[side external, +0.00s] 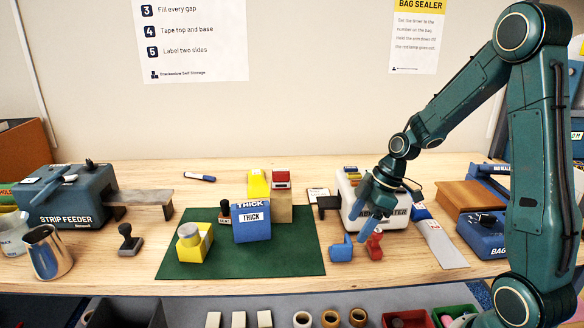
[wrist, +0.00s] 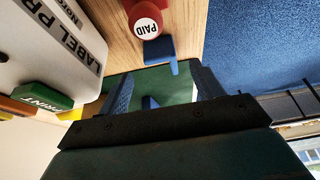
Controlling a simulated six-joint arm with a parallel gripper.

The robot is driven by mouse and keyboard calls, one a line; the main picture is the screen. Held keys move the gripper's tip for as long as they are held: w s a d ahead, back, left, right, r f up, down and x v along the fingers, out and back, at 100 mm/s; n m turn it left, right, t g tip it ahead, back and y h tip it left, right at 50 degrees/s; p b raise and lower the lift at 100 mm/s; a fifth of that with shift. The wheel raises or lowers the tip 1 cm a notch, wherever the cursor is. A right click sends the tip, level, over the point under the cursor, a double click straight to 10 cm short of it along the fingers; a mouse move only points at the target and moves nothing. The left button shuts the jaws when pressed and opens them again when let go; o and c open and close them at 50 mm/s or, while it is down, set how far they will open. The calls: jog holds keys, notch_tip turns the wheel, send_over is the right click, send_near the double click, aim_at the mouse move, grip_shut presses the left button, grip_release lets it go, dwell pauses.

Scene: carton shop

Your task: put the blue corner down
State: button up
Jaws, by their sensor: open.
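The blue corner (side external: 341,248) is a small blue L-shaped piece standing on the wood at the right edge of the green mat (side external: 290,262). In the wrist view the blue corner (wrist: 158,49) shows just beyond the fingertips, beside the red PAID stamp. My gripper (side external: 374,203) hangs above and a little behind it, in front of the label printer. In the wrist view my gripper (wrist: 160,78) has its fingers spread, with the mat visible between them and nothing held.
The red PAID stamp (side external: 374,244) stands just right of the blue corner. The label printer (side external: 362,208) is close behind. A blue THICK carton (side external: 252,220) and a yellow block with a tape roll (side external: 194,242) stand on the mat. The mat's front right is clear.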

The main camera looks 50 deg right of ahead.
jog(key=shift+v, duration=2.8)
jog(key=s+a+r+m+t+h, duration=0.1)
jog(key=s+a+r+m, duration=0.3)
jog(key=s+a+r, duration=0.1)
jog(key=s+a+r+m+t+h, duration=0.1)
jog(key=s+a+r+m, duration=0.4)
jog(key=s, duration=0.5)
jog(key=shift+a+r+h, duration=0.4)
jog(key=shift+a+h, duration=0.2)
jog(key=shift+a, duration=0.35)
